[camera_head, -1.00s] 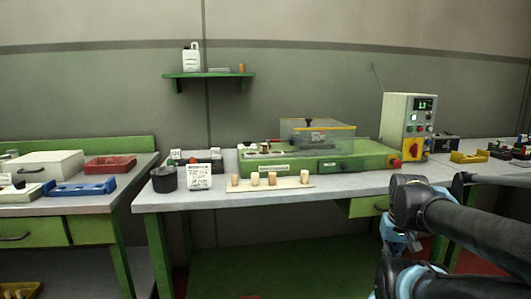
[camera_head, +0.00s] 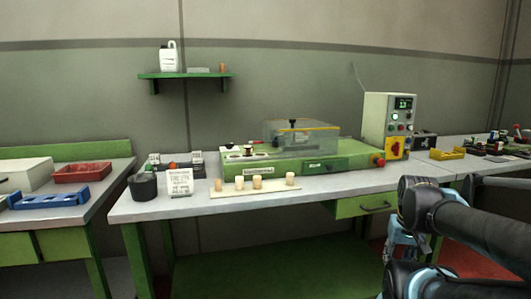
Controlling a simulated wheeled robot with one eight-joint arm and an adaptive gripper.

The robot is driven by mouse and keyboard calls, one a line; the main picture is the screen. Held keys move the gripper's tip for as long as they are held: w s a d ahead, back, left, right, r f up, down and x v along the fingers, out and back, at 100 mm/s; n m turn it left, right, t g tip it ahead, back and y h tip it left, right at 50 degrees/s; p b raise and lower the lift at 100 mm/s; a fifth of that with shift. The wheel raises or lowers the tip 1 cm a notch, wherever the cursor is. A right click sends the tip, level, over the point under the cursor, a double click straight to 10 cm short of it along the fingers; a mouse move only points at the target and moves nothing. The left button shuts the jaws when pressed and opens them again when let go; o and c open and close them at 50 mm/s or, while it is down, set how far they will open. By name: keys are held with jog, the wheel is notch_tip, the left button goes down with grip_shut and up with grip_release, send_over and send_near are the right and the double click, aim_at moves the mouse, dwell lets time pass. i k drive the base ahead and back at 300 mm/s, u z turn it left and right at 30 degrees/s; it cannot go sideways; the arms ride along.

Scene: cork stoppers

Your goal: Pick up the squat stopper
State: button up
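Several pale tan cork stoppers stand upright in a row on a thin cream board (camera_head: 225,192) at the front of the middle bench. From left to right there is a left stopper (camera_head: 239,182), a second stopper (camera_head: 256,182), a third stopper (camera_head: 268,186) and a right stopper (camera_head: 290,178), set apart from the others. They are small here, and I cannot tell surely which is the squat one. My arm reaches in at the right, well right of the board. I cannot make out my gripper's fingers.
A black cup (camera_head: 143,187) and a printed white card (camera_head: 180,183) stand left of the board. A green machine (camera_head: 320,165) with a clear cover is behind it. A control box (camera_head: 389,125) stands farther right. The bench front (camera_head: 320,190) right of the board is clear.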

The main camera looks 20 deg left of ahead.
aim_at(247, 148)
jog(key=z, duration=1.9)
jog(key=k, duration=2)
jog(key=u, duration=1.2)
jog(key=i, duration=1)
jog(key=u, duration=0.05)
